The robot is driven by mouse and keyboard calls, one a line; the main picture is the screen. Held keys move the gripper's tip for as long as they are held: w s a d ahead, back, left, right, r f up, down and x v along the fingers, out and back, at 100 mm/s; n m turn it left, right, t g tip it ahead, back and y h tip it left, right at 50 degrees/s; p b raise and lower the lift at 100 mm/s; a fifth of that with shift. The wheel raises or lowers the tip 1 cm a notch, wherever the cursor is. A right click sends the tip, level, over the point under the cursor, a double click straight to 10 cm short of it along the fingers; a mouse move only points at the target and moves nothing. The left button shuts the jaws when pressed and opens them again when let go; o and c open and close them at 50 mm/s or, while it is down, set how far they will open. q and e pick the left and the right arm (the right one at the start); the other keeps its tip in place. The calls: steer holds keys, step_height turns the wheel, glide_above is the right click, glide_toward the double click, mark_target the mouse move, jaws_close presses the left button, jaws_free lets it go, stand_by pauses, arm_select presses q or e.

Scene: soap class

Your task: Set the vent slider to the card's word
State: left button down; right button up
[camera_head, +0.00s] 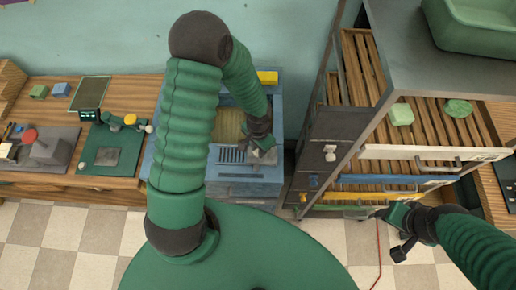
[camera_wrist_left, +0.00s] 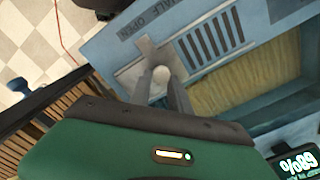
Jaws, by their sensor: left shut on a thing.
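The vent is on a pale blue cabinet (camera_head: 240,188), with a dark slotted grille (camera_wrist_left: 213,40) on its top. The slider has a round pale knob (camera_wrist_left: 161,74) on a grey metal plate, beside the grille. The words HALF and OPEN are printed on the blue edge near it; other lettering is hidden or unreadable. My left gripper (camera_head: 262,152) is over the cabinet's right side. In the left wrist view its two fingers are closed around the knob. My right gripper (camera_head: 394,228) is in front of the rack, its jaw state unclear. I cannot identify the card.
A yellow block (camera_head: 267,77) is at the cabinet's back. A dark display (camera_wrist_left: 297,163) shows green digits. A slatted rack (camera_head: 370,160) with drawers and soap-like green pieces stands at right. A wooden bench (camera_head: 60,95) with small devices is at left. Tiled floor is open in front.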

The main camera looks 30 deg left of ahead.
mark_target(242, 157)
arm_select(q)
steer(key=shift+s+f, duration=0.15)
steer(key=shift+s, duration=0.35)
steer(key=shift+a, duration=0.15)
steer(key=s+a, duration=0.1)
steer(key=a+p, duration=0.1)
steer(key=s+a, duration=0.1)
steer(key=a, duration=0.1)
steer(key=shift+s, duration=0.35)
steer(key=shift+s+a, duration=0.1)
steer(key=shift+a, duration=0.15)
steer(key=c, duration=1.2)
jaws_free()
steer(key=shift+d, duration=0.1)
